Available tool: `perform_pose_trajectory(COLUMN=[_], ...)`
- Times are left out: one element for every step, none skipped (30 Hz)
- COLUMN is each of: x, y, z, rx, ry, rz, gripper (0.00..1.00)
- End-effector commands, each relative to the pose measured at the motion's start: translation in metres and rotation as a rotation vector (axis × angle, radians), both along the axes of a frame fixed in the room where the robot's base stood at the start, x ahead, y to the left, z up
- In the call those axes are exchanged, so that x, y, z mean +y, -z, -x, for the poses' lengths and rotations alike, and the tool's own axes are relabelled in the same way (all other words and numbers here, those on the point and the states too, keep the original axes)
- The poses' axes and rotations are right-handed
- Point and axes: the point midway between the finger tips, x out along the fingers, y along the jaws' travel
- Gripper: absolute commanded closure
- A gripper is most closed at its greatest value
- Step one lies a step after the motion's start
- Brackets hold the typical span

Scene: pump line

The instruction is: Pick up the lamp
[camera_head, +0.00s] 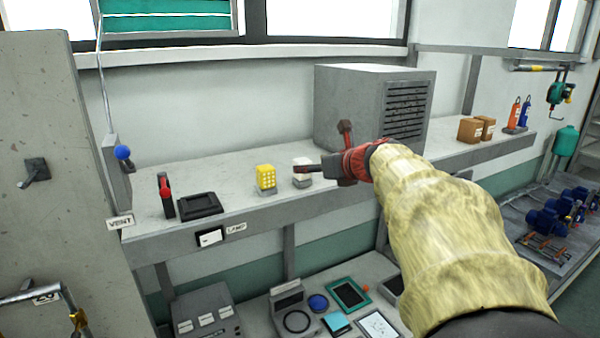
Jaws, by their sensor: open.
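A label reading LAMP (236,229) is on the bench's front edge beside a white rocker switch (210,237). I cannot tell for certain which object is the lamp. A black upright item with a red part (165,194) stands at the bench's left, beside a flat black tray (200,205). A yellow block with a pale grid face (265,179) and a small white-topped grey item (303,181) stand further right. My gripper (322,148), red with dark fingers, is open above the bench. One finger partly covers the white-topped item; contact cannot be told.
A large grey vented box (360,105) stands at the back, behind my gripper. Brown boxes (470,130) and orange and blue bottles (518,114) are to the right. A lower shelf holds several devices (297,321). A blue-knobbed lever (123,152) is at the left.

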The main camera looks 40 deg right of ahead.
Motion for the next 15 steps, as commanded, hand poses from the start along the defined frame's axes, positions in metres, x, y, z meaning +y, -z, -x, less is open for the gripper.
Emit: perform_pose_trajectory(x=[-0.001, -0.002, -0.002, -0.002, -0.003, -0.004, -0.004, -0.005, -0.006, -0.006, -0.007, -0.009, -0.01, -0.011, -0.012], y=[0.003, 0.004, 0.005, 0.006, 0.007, 0.008, 0.008, 0.009, 0.01, 0.011, 0.012, 0.014, 0.015, 0.017, 0.02], z=[-0.006, -0.009, -0.012, -0.015, -0.016, -0.018, -0.02, -0.022, -0.026, -0.029, -0.033, -0.039, -0.043, -0.047, -0.053], rx=[0.002, 0.002, 0.002, 0.002, 0.002, 0.002, 0.002, 0.002, 0.003, 0.003, 0.003, 0.003, 0.003, 0.004, 0.004], ry=[-0.002, -0.002, -0.003, -0.004, -0.003, -0.003, -0.002, -0.003, -0.003, -0.004, -0.004, -0.004, -0.004, -0.004, -0.004], rz=[-0.001, -0.001, -0.001, 0.0, 0.001, 0.001, 0.001, 0.001, 0.001, 0.001, 0.001, 0.001, 0.001, 0.001, 0.001], gripper=[0.44, 0.44, 0.44, 0.44, 0.44, 0.44, 0.44, 0.44, 0.44, 0.44, 0.44, 0.44, 0.44, 0.44, 0.44])
